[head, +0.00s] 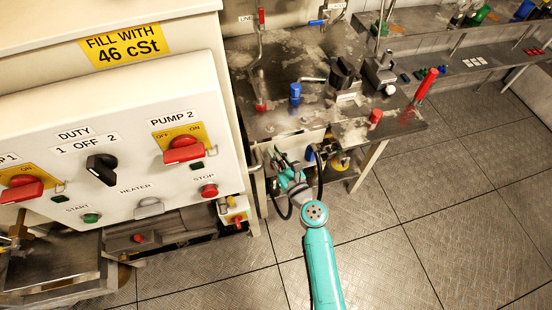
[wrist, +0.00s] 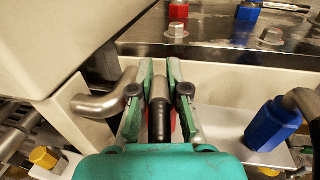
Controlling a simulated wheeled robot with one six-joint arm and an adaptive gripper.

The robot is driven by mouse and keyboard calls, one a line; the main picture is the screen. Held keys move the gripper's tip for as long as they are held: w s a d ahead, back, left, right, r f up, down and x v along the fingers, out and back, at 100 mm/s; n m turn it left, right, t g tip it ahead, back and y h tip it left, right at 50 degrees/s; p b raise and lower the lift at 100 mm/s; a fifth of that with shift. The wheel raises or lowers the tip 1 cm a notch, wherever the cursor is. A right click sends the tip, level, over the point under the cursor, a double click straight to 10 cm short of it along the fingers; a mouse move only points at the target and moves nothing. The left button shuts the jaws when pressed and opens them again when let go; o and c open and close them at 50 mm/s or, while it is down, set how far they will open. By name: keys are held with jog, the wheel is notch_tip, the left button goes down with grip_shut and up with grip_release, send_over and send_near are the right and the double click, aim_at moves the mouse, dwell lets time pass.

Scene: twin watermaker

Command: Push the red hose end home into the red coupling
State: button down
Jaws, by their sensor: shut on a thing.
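In the wrist view my gripper (wrist: 160,72) is shut on a hose end (wrist: 158,88), a grey metal tube with a black sleeve. A little red (wrist: 174,120) shows beside the sleeve, between the fingers. I cannot tell whether that red belongs to the hose end or to the red coupling. The fingers and the hose hide the place where they would meet, so I cannot see how far in the hose end sits. In the head view my gripper (head: 284,168) is at the front face of the metal bench, right of the control panel.
A blue coupling (wrist: 268,126) with a bent metal pipe is right of my gripper. A bent metal pipe (wrist: 105,103) is close on the left. The bench (head: 335,120) carries red and blue fittings. The control panel (head: 120,150) stands left; floor (head: 430,200) is clear at right.

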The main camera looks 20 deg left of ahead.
jog(key=shift+r, duration=0.1)
jog(key=shift+r, duration=4.95)
jog(key=c, duration=1.8)
grip_release()
jog(key=shift+c, duration=0.2)
grip_shut()
jog(key=shift+r, duration=0.1)
jog(key=shift+r, duration=0.2)
notch_tip(320, 180, up, 8)
jog(key=w+a+m+t+h, duration=0.1)
jog(key=w+a, duration=0.4)
jog(key=w, duration=0.2)
jog(key=w+a+m+t+h, duration=0.1)
jog(key=w+a, duration=0.4)
jog(key=w, duration=0.3)
jog(key=shift+w+a+f+h, duration=0.15)
jog(key=shift+w+a+h, duration=0.1)
jog(key=shift+h, duration=0.15)
